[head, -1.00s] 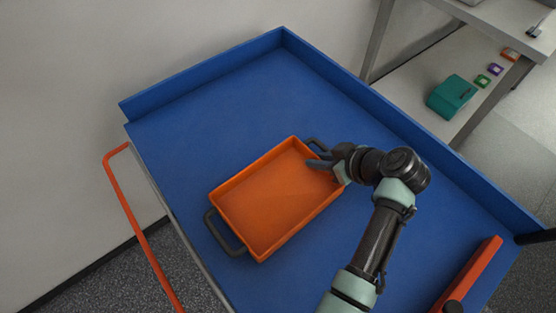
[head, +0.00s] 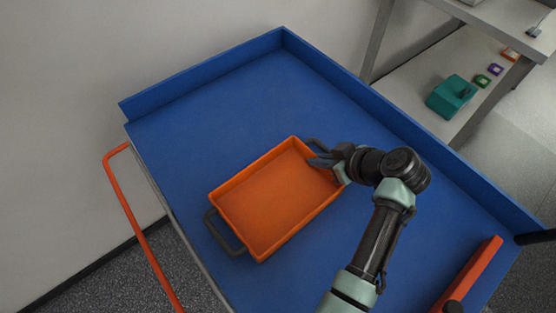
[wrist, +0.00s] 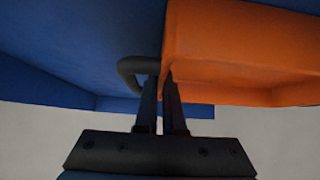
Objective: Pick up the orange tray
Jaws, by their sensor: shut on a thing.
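The orange tray (head: 275,200) rests on the blue cart top and is empty. It has a dark loop handle at each short end; the near-left handle (head: 224,232) is free. The fingers hide part of that handle.
The blue cart top (head: 220,120) has raised walls at the back and right, with free room around the tray. An orange-red bar (head: 470,275) lies at the lower right. A teal box (head: 452,96) sits on a shelf beyond the cart. An orange rail (head: 135,220) runs along the left.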

